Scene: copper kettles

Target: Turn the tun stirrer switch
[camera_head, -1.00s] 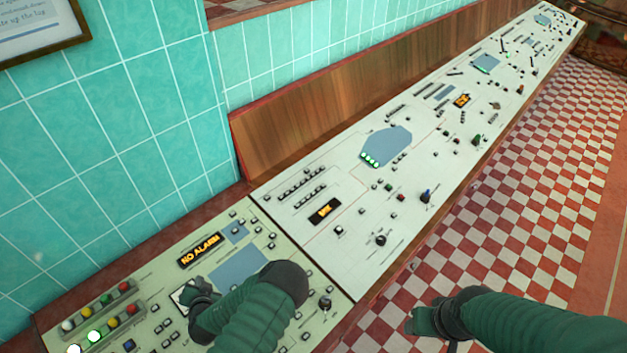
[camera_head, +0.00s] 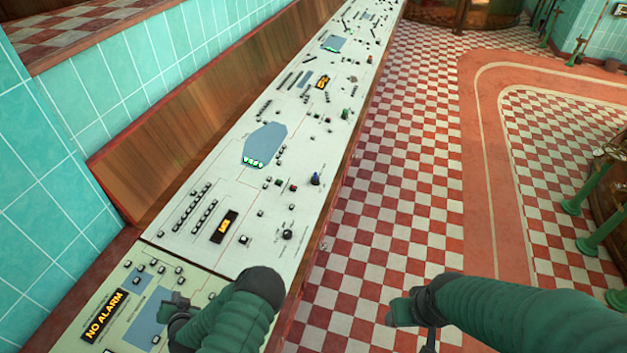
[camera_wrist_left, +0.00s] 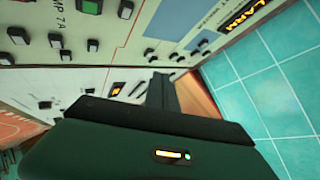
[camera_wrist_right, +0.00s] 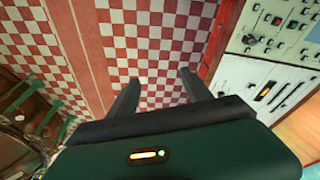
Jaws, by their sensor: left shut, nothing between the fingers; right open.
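A long control panel (camera_head: 205,255) runs from near left to far centre in the head view. Labels are too small to read, so I cannot tell which control is the tun stirrer switch. My left gripper (camera_head: 176,303) is shut and empty over the near green section, beside a blue-grey screen; its closed fingers show in the left wrist view (camera_wrist_left: 160,92). My right gripper (camera_head: 402,307) is open and empty over the floor right of the panel; its spread fingers show in the right wrist view (camera_wrist_right: 158,88).
A lit "NO ALARM" display (camera_head: 104,315) is on the near section. A wooden backboard (camera_head: 170,150) and teal tiled wall (camera_head: 75,180) border the panel's left side. Green posts (camera_head: 590,220) stand at far right.

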